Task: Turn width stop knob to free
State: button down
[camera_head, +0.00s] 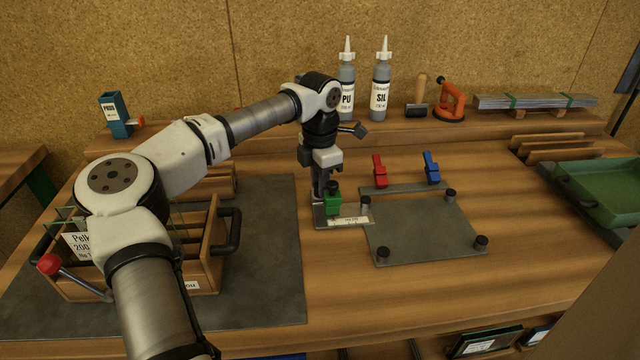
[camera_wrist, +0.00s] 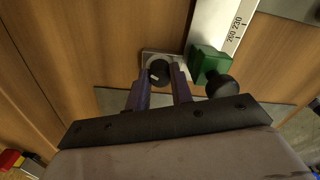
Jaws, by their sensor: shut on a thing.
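My gripper (camera_head: 319,192) points down at the left end of the scale fixture, behind the green block (camera_head: 333,202). In the wrist view, my gripper's fingers (camera_wrist: 162,82) are shut on a round black knob (camera_wrist: 158,70) with a small white mark, on a light metal plate. The head view hides this knob. The green block (camera_wrist: 205,64) sits just right of the fingers on the white scale (camera_wrist: 222,28), which has printed numbers. A second black knob (camera_wrist: 222,87) projects from the green block. No lettering shows which knob is the width stop knob.
Right of the fixture lies a grey plate (camera_head: 420,228) with black posts, a red clamp (camera_head: 380,171) and a blue clamp (camera_head: 431,168) behind it. A wooden glass crate (camera_head: 205,262) stands left. Two bottles (camera_head: 381,85) stand on the back shelf. The front bench is clear.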

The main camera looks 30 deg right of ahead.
jog(key=n+b, duration=0.1)
jog(key=n, duration=0.3)
jog(key=shift+n, duration=0.4)
dwell(0.4)
jog(key=c, duration=1.2)
grip_release()
jog(key=shift+c, duration=0.2)
notch_tip(320, 180, up, 8)
jog(key=p, duration=0.5)
